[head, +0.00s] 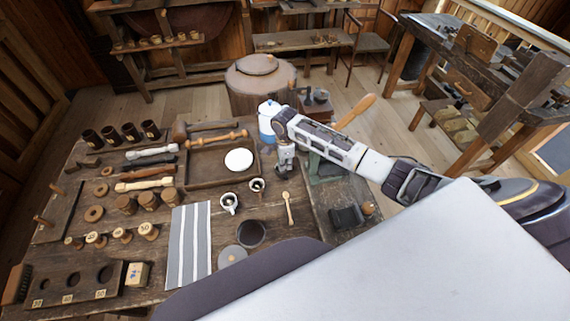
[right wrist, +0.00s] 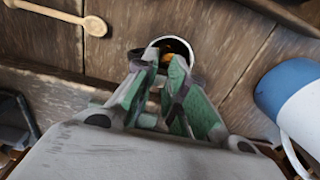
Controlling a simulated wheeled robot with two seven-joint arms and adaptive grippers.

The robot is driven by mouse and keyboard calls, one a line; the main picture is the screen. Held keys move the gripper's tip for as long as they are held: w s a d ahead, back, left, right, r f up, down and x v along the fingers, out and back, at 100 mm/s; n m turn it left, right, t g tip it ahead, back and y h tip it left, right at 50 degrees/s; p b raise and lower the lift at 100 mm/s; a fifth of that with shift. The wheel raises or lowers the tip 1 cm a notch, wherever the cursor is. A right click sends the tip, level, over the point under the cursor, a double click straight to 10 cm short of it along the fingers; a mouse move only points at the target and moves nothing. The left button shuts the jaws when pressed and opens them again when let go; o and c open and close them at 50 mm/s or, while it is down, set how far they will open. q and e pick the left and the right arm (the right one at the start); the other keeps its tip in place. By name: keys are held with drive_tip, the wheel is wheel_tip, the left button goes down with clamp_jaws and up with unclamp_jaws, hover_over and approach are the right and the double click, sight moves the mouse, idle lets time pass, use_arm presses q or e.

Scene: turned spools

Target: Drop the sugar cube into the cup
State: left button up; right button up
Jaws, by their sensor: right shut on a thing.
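My right gripper (head: 284,172) points down over the table, just right of a small white pot (head: 257,185). In the right wrist view its green-padded fingers (right wrist: 165,92) are closed together, with the pot's round white rim (right wrist: 154,42) just beyond the tips. Orange-brown pieces (right wrist: 167,58) show inside that pot. The sugar cube held between the fingers is mostly hidden by them. The white cup (head: 229,204) with a dark inside stands left of and nearer than the pot, clear of the gripper. My left gripper is not in view.
A wooden spoon (head: 289,208) lies right of the cup. A blue and white pot (head: 268,122) stands behind my right gripper. A wooden tray (head: 197,180) with a white disc lies to the left. A dark round container (head: 251,234) and a striped cloth (head: 189,245) lie nearer.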

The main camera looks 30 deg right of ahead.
drive_tip(key=shift+f, duration=0.15)
idle(0.3)
drive_tip(key=o, duration=0.7)
wheel_tip(320, 180, up, 12)
idle(0.6)
drive_tip(key=shift+s+f, duration=0.1)
idle(0.9)
